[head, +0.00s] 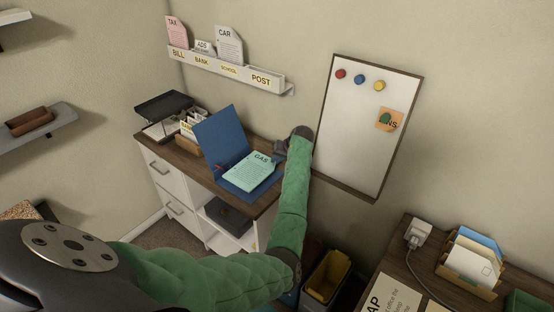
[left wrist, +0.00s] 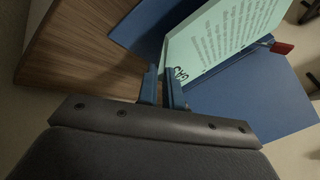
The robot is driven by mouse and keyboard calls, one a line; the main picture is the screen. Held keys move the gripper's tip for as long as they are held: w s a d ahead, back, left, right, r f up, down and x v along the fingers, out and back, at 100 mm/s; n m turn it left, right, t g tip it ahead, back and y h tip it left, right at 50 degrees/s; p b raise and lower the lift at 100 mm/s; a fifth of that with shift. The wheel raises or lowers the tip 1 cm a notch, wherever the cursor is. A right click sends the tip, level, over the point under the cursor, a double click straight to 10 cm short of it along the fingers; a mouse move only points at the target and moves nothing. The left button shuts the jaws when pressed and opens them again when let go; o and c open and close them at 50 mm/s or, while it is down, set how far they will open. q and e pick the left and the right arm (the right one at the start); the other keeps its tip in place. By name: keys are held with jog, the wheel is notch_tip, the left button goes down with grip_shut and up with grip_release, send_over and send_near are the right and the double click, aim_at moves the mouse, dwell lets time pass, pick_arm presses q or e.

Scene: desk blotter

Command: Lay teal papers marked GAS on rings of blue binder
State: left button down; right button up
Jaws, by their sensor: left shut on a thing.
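The teal papers marked GAS (head: 250,171) lie over the open blue binder (head: 221,137), on its lower cover near the spine. In the left wrist view the teal papers (left wrist: 222,42) have the GAS end towards my gripper, and the blue binder (left wrist: 255,98) shows beneath and beside them. My left gripper (head: 280,150) is at the right edge of the binder, shut on the GAS end of the papers; its fingers show in the left wrist view (left wrist: 163,80). The rings are mostly hidden; a red piece (left wrist: 281,47) shows by the papers. My right gripper is not in view.
The binder lies on a wooden cabinet top (head: 185,150), beside a black tray (head: 165,106) and a file box. A wall rack (head: 227,70) hangs above. A whiteboard (head: 362,125) is right of my left arm. A bin (head: 328,275) stands below.

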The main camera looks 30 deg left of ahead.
pick_arm(q)
jog(key=shift+f+b, duration=0.65)
jog(key=shift+f, duration=1.25)
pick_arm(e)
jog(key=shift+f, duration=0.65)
pick_arm(q)
jog(key=c, duration=1.5)
grip_release()
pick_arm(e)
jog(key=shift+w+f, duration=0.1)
